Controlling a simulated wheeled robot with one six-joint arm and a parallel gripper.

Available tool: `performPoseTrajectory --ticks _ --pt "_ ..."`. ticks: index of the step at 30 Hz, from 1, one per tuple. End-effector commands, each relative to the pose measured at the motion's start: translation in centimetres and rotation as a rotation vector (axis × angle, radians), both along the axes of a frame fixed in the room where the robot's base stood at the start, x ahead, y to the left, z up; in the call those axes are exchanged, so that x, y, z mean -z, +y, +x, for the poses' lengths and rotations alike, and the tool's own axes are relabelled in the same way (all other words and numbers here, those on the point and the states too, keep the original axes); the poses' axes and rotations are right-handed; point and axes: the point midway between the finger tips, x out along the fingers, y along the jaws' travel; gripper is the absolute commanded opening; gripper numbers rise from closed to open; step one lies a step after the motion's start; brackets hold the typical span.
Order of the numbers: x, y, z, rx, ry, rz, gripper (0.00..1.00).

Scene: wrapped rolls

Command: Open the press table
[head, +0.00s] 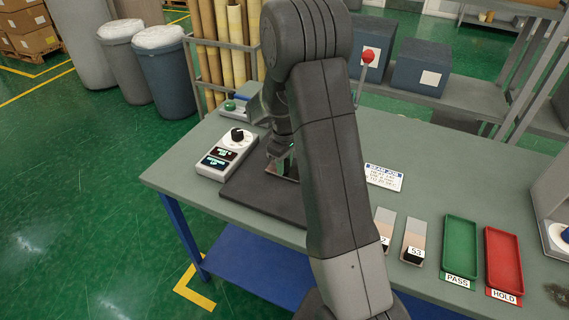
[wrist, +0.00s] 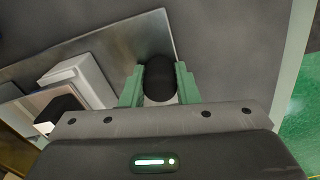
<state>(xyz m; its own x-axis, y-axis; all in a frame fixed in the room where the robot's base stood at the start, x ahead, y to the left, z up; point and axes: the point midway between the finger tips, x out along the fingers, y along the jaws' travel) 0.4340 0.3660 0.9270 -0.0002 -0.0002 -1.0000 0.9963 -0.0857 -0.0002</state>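The press stands on the grey-green bench, with a dark base plate (head: 265,192) that shows left of my arm in the head view. My gripper (head: 283,165) points down over the plate, partly hidden by my own arm. In the wrist view my gripper's green fingers (wrist: 160,90) stand on both sides of a rounded black knob (wrist: 160,78) and appear to close on it. A shiny metal plate (wrist: 110,45) lies beneath. The rest of the press is hidden behind my arm, so I cannot tell how its table stands.
A control box with a black dial (head: 228,155) sits left of the plate. A sign card (head: 383,177), sample strips (head: 414,242), a green PASS tray (head: 460,245) and a red HOLD tray (head: 503,260) lie to the right. A red-knobbed lever (head: 368,56) rises behind my arm.

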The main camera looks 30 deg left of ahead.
Motion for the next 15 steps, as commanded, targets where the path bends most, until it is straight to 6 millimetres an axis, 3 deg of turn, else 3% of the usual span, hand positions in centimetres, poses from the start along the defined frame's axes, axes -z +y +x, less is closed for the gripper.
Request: performPoseTrajectory --ticks 1,4,10,15 --pt "0.0 0.0 0.0 0.0 0.0 0.0 0.17" --pt "0.0 0.0 0.0 0.0 0.0 0.0 0.0" --pt "0.1 0.0 -0.6 -0.002 0.0 0.0 0.0" --pt "0.2 -0.3 -4.1 -0.005 0.0 0.001 0.0"
